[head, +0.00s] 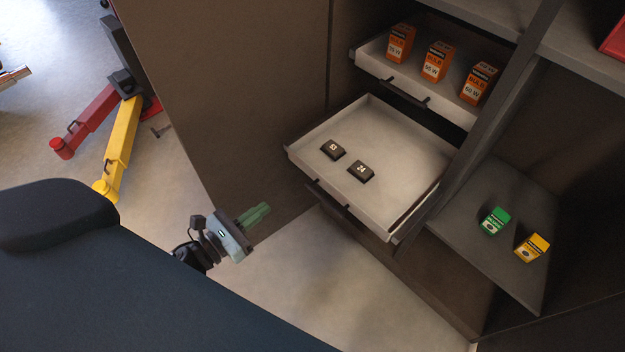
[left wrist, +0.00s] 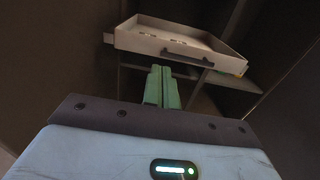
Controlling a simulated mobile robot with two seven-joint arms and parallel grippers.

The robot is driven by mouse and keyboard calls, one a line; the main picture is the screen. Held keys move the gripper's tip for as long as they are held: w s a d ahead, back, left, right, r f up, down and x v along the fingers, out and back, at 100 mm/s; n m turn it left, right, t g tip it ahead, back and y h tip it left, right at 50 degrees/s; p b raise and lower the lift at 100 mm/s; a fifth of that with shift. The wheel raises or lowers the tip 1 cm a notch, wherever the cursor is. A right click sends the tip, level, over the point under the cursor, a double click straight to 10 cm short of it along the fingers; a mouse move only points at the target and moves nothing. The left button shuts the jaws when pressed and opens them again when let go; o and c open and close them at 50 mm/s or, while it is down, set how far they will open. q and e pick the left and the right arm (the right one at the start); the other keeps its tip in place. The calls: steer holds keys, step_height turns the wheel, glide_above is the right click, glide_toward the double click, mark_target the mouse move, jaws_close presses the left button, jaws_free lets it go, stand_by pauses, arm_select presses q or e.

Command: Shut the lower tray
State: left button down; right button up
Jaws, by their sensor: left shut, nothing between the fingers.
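The lower tray (head: 390,150) is a pale drawer pulled out of the dark cabinet, with a dark handle on its front. Two small dark blocks, marked 53 (head: 332,150) and 24 (head: 361,171), lie in it. In the left wrist view the tray (left wrist: 150,42) is ahead, with its handle (left wrist: 187,57) facing me. My left gripper (head: 262,210) has green fingers, shut and empty. It is to the left of the tray's front, apart from it. The fingers also show in the left wrist view (left wrist: 161,76). My right gripper is not in view.
The upper tray (head: 375,75) is also out and holds several orange bulb boxes (head: 437,62). A green box (head: 495,221) and a yellow box (head: 532,248) stand on a shelf (head: 470,235) at right. A cabinet side panel (head: 230,80) is left of the trays. Floor is clear before them.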

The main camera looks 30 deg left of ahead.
mark_target(314, 170)
arm_select(q)
steer(key=x, duration=1.3)
steer(key=shift+p, duration=0.4)
steer(key=shift+w+d, duration=0.1)
steer(key=shift+w, duration=0.35)
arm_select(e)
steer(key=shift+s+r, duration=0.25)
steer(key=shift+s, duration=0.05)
